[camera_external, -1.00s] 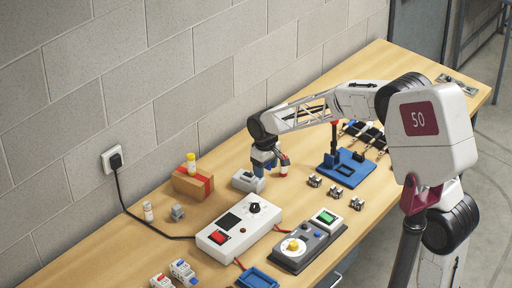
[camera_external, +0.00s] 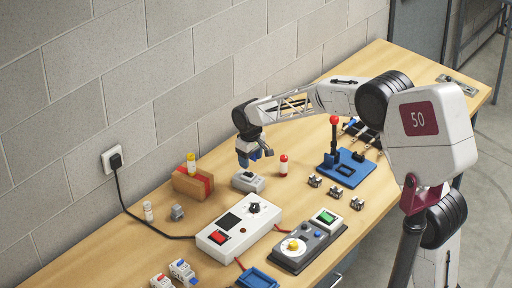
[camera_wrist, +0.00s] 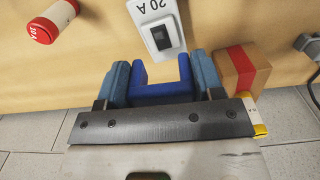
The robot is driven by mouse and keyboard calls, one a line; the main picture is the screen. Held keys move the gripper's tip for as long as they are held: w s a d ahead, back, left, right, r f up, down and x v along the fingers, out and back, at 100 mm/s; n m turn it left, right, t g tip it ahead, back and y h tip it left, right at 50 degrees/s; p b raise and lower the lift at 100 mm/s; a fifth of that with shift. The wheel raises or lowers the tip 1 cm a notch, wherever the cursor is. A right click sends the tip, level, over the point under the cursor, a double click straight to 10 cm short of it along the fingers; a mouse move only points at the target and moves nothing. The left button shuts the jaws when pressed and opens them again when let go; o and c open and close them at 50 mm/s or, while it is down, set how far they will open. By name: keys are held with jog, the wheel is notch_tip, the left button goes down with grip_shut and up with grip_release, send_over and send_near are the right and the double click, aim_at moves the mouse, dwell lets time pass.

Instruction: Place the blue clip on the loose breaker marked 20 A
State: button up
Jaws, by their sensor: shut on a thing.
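The blue clip (camera_wrist: 161,94) is a U-shaped piece held between the blue-grey fingers of my gripper (camera_wrist: 161,84). Its open side faces the top of the wrist view. The loose breaker (camera_wrist: 155,12), a pale block with a dark toggle, lies on the bench and carries the marking 20 A, upside down in the wrist view. In the external view the breaker (camera_external: 248,183) lies just below my gripper (camera_external: 254,157). The clip appears above and apart from the breaker; the exact gap is hard to tell.
A red-capped cylinder (camera_external: 283,166) stands right of the breaker. A cardboard box with red tape (camera_external: 187,184) is to the left, with a yellow-capped cylinder (camera_external: 191,162) beside or on it. A white control box (camera_external: 218,238) is in front. A blue stand (camera_external: 347,168) is right.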

aim_at(251, 172)
jog(key=shift+f, duration=1.75)
jog(key=shift+f, duration=0.1)
jog(key=o, duration=0.9)
notch_tip(251, 172, up, 12)
jog(key=shift+r, duration=0.15)
